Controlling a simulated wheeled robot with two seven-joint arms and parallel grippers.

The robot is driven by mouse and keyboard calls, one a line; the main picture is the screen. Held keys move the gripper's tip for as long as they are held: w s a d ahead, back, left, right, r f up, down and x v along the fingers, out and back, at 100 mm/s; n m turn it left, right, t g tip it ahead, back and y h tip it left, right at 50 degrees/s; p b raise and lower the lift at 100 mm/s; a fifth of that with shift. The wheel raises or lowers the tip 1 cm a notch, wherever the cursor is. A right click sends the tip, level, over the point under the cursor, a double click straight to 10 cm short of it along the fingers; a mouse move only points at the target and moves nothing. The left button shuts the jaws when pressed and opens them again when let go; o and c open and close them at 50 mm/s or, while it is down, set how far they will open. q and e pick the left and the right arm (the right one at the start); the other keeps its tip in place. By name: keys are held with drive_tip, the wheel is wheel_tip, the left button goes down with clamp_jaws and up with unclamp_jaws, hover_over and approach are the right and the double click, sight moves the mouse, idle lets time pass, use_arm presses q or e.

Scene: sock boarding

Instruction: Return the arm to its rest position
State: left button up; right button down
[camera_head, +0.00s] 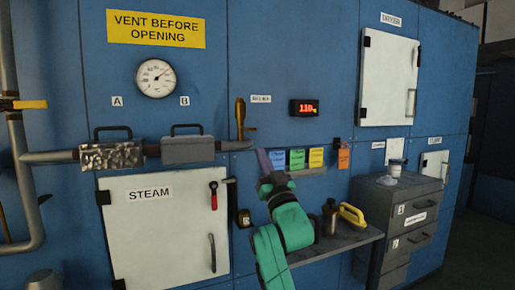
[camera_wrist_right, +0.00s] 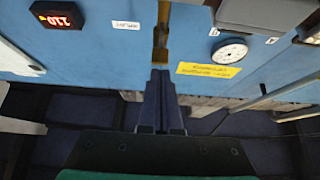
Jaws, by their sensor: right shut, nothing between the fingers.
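My right arm, in green, rises from the bottom centre of the head view. Its gripper (camera_head: 264,160) is up in front of the blue panel, just left of the coloured cards. In the right wrist view the two dark fingers (camera_wrist_right: 160,76) lie together, with nothing between them. I cannot tell how far the tips are from the panel. My left gripper is not in view.
A shelf (camera_head: 365,238) holds a dark bottle (camera_head: 329,216) and a yellow-handled tool (camera_head: 352,214), close to my right forearm. A grey drawer cabinet (camera_head: 375,205) stands to the right. The white steam door (camera_head: 160,235) and a pipe with two grey blocks are left.

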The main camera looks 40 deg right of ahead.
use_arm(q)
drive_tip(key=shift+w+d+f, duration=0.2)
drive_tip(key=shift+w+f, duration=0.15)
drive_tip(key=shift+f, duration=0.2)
use_arm(e)
drive_tip(key=v, duration=0.2)
drive_tip(key=shift+s+f, duration=0.15)
drive_tip(key=shift+f, duration=0.35)
